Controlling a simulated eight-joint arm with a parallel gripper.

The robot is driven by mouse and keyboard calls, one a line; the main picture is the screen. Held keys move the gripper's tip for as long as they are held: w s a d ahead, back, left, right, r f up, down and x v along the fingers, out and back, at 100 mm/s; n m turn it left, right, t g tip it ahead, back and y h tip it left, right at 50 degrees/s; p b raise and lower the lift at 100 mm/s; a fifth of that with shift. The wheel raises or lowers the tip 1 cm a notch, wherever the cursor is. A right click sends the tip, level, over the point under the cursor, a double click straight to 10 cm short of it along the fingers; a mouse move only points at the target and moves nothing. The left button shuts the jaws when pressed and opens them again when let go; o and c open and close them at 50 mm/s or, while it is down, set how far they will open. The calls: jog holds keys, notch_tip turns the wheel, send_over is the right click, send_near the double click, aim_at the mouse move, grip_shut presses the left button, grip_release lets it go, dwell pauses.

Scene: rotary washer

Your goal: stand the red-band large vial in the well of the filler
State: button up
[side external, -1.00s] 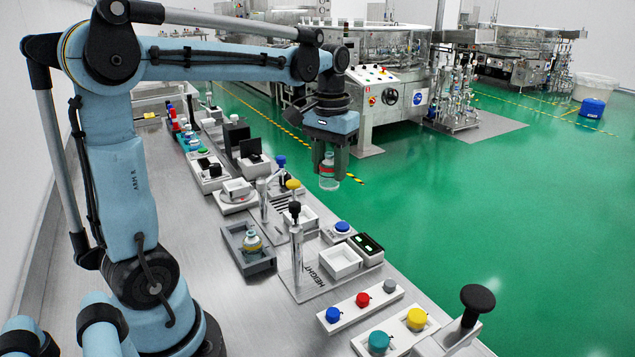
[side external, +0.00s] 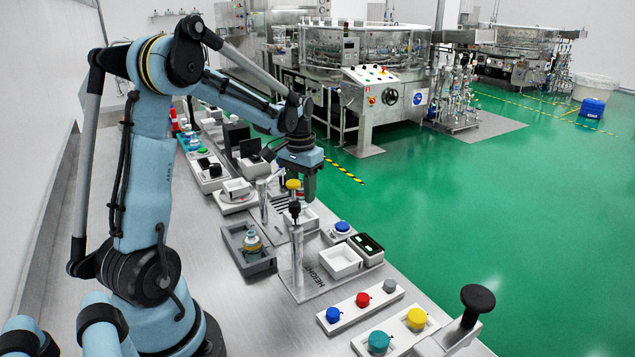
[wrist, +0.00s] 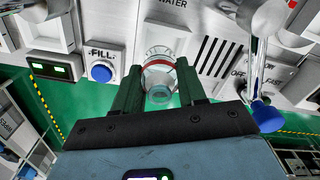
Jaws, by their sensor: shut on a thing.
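My gripper (side external: 308,190) is shut on the red-band large vial (wrist: 160,77). In the wrist view the clear vial sits between the two dark green fingers of my gripper (wrist: 160,92), its open neck toward the camera and its red band beyond. In the side view the vial is not clearly visible behind the posts and knobs. The filler (side external: 301,217) is the white panel below my gripper; the wrist view shows its blue FILL button (wrist: 102,73) left of the vial. The well is not clearly visible, and I cannot tell whether the vial touches the panel.
A grey tray (side external: 237,238) holds another vial (side external: 252,241). A white open box (side external: 341,262) and a green-lit display (side external: 368,246) stand nearer the camera.

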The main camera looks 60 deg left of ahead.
jog(key=shift+a+f, duration=0.3)
jog(key=shift+f, duration=1.85)
jog(key=shift+f, duration=0.15)
jog(key=o, duration=1)
